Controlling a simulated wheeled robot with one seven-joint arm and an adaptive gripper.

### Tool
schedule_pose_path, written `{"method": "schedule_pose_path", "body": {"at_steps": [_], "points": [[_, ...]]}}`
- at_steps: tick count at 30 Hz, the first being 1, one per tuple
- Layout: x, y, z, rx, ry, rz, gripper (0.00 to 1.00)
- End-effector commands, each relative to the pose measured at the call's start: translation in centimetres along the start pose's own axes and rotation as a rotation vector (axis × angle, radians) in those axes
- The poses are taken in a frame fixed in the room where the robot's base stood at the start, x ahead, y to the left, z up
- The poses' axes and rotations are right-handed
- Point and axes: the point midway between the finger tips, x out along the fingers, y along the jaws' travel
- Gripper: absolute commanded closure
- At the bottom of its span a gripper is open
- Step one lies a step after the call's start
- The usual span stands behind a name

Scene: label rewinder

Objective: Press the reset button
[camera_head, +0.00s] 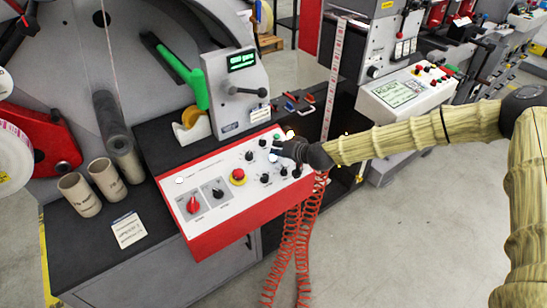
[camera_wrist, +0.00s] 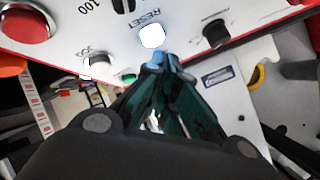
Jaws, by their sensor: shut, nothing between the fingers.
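The reset button is a round, brightly lit white button (camera_wrist: 152,36) on the white control panel (camera_wrist: 90,25), beside the printed word RESET in the wrist view. In the head view, a lit white button (camera_head: 273,158) shows right by my fingertips on the red-edged control panel (camera_head: 225,205). My gripper (camera_wrist: 164,58) is shut and empty, with its fingertips just below the reset button in the wrist picture. I cannot tell whether they touch the panel. In the head view my gripper (camera_head: 280,149) is over the panel's right part.
A red stop button (camera_head: 238,176) and a red rotary switch (camera_head: 193,204) sit on the panel's left part. Several black knobs surround my fingertips.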

Motion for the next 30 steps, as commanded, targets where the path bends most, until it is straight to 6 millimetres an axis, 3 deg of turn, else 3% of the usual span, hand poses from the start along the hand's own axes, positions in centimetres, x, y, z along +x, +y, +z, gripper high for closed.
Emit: {"method": "schedule_pose_path", "body": {"at_steps": [30], "points": [[0.68, 0.49, 0.51, 0.0, 0.0, 0.0, 1.0]]}}
